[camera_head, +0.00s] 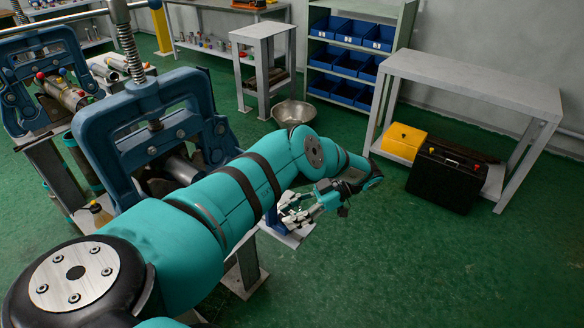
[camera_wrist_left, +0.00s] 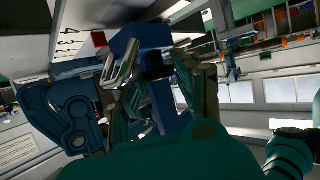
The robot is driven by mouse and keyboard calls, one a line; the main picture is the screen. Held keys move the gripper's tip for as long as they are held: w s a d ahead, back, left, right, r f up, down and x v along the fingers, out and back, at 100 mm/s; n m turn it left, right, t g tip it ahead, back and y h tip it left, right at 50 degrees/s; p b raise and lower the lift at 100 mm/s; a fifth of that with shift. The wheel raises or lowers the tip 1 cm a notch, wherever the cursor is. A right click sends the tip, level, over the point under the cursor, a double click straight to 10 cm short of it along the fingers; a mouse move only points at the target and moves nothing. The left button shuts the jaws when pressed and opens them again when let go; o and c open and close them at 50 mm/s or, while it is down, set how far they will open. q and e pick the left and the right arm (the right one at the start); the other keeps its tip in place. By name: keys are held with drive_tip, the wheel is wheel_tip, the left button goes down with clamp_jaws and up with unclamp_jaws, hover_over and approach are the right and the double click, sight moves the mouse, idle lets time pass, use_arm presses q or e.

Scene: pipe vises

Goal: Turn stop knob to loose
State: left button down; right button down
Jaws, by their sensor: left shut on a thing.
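My left gripper (camera_head: 292,214) is beside the front blue pipe vise (camera_head: 98,140), at its right end, over a pale plate with a blue part (camera_head: 272,218) on it. In the left wrist view, my left gripper (camera_wrist_left: 145,85) has its metal fingers around a dark blue part (camera_wrist_left: 165,108), which I take to be the stop knob. The fingers and shadow hide most of its shape, and I cannot read its setting. The blue vise body (camera_wrist_left: 62,108) shows at the left of that view. My right gripper is not in view.
A second blue vise (camera_head: 40,68) stands behind at the left. A grey table (camera_head: 470,82) at the right has a yellow box (camera_head: 403,140) and a black case (camera_head: 448,178) on its lower shelf. A metal bowl (camera_head: 295,112) is on the floor. Green floor at the lower right is clear.

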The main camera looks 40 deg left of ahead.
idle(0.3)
use_arm(q)
drive_tip(key=c, duration=1)
unclamp_jaws()
